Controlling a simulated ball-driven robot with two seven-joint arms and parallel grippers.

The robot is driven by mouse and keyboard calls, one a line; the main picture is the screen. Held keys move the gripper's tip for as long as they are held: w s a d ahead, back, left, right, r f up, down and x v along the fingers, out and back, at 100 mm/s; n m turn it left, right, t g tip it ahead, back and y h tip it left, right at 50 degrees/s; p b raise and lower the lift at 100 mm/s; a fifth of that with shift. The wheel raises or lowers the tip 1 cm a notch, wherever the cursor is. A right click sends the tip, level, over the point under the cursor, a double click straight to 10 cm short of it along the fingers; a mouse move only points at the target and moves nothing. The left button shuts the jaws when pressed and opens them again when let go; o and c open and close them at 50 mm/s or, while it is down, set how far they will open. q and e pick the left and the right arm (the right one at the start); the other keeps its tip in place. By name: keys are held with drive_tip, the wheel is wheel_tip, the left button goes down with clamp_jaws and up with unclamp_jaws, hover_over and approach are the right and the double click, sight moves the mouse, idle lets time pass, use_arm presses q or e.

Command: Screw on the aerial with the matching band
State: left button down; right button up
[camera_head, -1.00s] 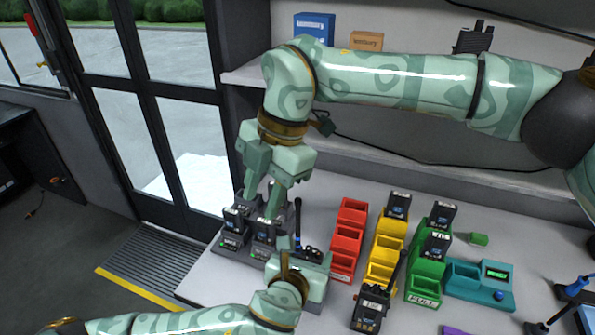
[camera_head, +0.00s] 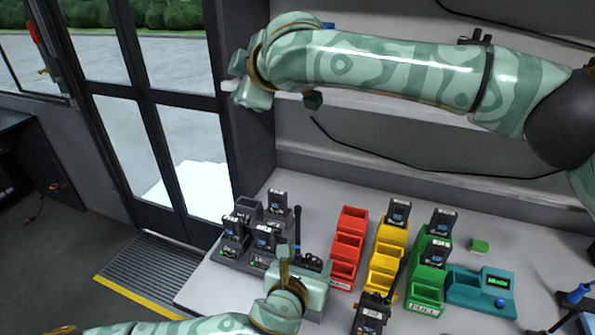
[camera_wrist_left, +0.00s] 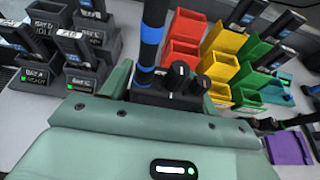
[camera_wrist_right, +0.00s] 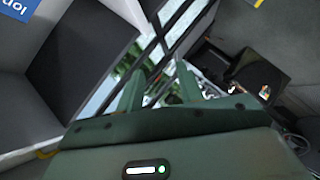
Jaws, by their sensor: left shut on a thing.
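My left gripper (camera_head: 290,265) is shut on a black handheld radio (camera_head: 308,261), whose top with its knobs shows between the fingers in the left wrist view (camera_wrist_left: 170,92). A black aerial (camera_head: 297,226) stands upright at the radio's top. In the left wrist view the aerial (camera_wrist_left: 153,35) carries blue bands and meets the radio beside the knobs; I cannot tell how tight it sits. My right gripper (camera_wrist_right: 160,85) is open and empty, raised high at the upper left, away from the radio.
A grey charger (camera_head: 228,248) with several dark packs stands left of the radio. Red (camera_head: 349,240), yellow (camera_head: 384,272) and green (camera_head: 425,290) bins stand right of it. Another radio (camera_head: 370,317) with an aerial stands in front of them. A teal device (camera_head: 480,291) is farther right.

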use_arm(q)
drive_tip(key=shift+s+d, duration=0.1)
drive_tip(key=shift+d, duration=0.05)
use_arm(e)
drive_tip(key=s+d+f+n+g+h, duration=0.2)
drive_tip(key=s+d+f+g, duration=0.1)
drive_tip(key=s, duration=0.1)
drive_tip(key=s+d+f+n+g+h, duration=0.2)
drive_tip(key=s+d+f+g+h, duration=0.1)
drive_tip(key=s+g, duration=0.1)
drive_tip(key=s+d+f+n+g+h, duration=0.2)
drive_tip(key=s+d+f+n+g, duration=0.1)
drive_tip(key=s, duration=0.3)
drive_tip(key=shift+d+f+g+h, duration=0.2)
drive_tip(key=shift+d+g+h, duration=0.1)
drive_tip(key=shift+d, duration=0.2)
wheel_tip(320, 180, down, 12)
drive_tip(key=shift+f, duration=0.1)
drive_tip(key=shift+c, duration=0.4)
